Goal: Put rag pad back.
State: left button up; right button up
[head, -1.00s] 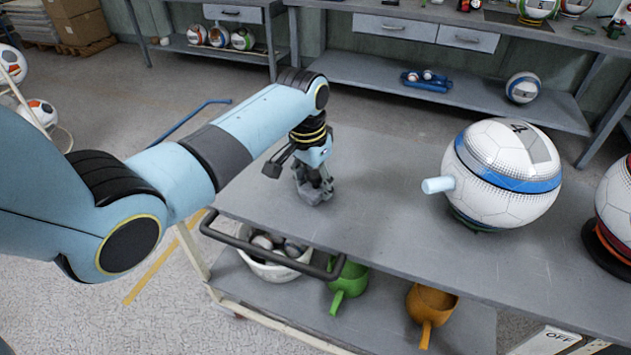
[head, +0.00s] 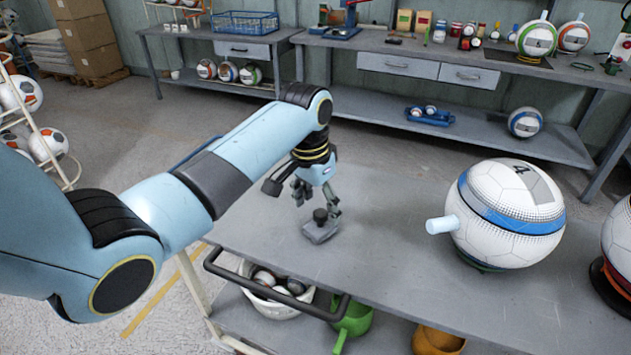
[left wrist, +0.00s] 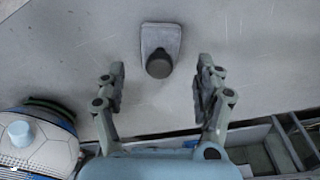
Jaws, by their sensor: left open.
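The rag pad (head: 321,232) is a flat grey pad with a dark round knob. It lies on the grey cart top near the cart's left end. It also shows in the left wrist view (left wrist: 160,42), at the top middle. My left gripper (head: 317,205) is open and empty just above the pad. In the left wrist view its two fingers (left wrist: 160,88) are spread wide, with the pad and its knob lying beyond the fingertips and untouched by them. My right gripper is not in view.
A large white and blue ball (head: 508,214) with a pale peg sits on the cart top to the right. Below are a white bucket (head: 272,306), a green scoop (head: 352,318) and an orange scoop (head: 437,342). The cart top between pad and ball is clear.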

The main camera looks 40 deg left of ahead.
aim_at(314, 228)
pick_arm(q)
notch_tip(314, 228, up, 7)
jog(key=shift+s+a, duration=0.15)
jog(key=shift+s, duration=0.3)
jog(key=s+d+r+t+y, duration=0.1)
jog(key=s+d, duration=0.1)
jog(key=s, duration=1.1)
jog(key=s+d+r+t, duration=0.1)
jog(key=s+d, duration=0.1)
jog(key=s, duration=1)
notch_tip(314, 228, down, 32)
jog(key=s+a+n+g+b, duration=0.1)
jog(key=s+a+b, duration=0.1)
jog(key=a+b, duration=0.15)
jog(key=s+f+g+b, duration=0.1)
jog(key=s+f+b, duration=0.2)
jog(key=s+f, duration=1.5)
jog(key=shift+f+b, duration=0.3)
jog(key=shift+b, duration=0.1)
